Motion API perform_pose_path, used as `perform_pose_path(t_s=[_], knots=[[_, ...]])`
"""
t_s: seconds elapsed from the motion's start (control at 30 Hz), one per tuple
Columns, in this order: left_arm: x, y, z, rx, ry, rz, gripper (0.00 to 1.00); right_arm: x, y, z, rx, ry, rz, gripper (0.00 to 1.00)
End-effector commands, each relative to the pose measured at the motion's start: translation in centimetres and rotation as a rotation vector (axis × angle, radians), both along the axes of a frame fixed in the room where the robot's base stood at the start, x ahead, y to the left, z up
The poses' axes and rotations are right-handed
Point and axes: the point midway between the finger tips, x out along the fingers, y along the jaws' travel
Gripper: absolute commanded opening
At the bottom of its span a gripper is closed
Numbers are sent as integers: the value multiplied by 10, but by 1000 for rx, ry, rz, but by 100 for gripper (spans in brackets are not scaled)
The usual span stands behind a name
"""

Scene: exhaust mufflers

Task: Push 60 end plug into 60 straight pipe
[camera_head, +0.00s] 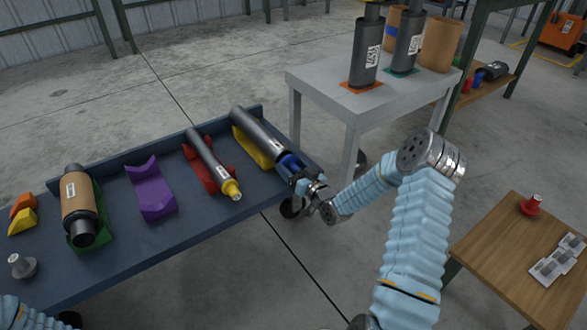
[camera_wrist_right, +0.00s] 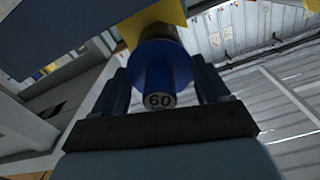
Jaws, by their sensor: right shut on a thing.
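The 60 straight pipe (camera_head: 260,132) is a dark grey tube with a white label, lying in a yellow cradle at the right end of the blue-grey bench. The blue 60 end plug (camera_head: 287,162) is at the pipe's near end, in line with it. My right gripper (camera_head: 296,174) is shut on this plug. In the right wrist view the plug (camera_wrist_right: 162,62) sits between the two fingers, with "60" on its outer face, and the yellow cradle shows beyond. How deep the plug sits in the pipe cannot be told. Only part of my left arm shows at the lower left.
On the bench (camera_head: 130,255), a pipe with a yellow plug (camera_head: 231,190) lies in a red cradle. A purple cradle (camera_head: 150,188) is empty. A brown-wrapped muffler (camera_head: 77,203) and a grey plug (camera_head: 23,266) are further left. A grey table (camera_head: 310,83) stands behind.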

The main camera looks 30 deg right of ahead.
Motion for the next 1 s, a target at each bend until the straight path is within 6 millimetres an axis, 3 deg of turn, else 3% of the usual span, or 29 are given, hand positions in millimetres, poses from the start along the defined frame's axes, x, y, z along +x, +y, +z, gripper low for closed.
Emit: perform_pose_path(t_s=[1.0], knots=[[0,0,0,0,0,0,59,19,2,0,0,-1,1,45]])
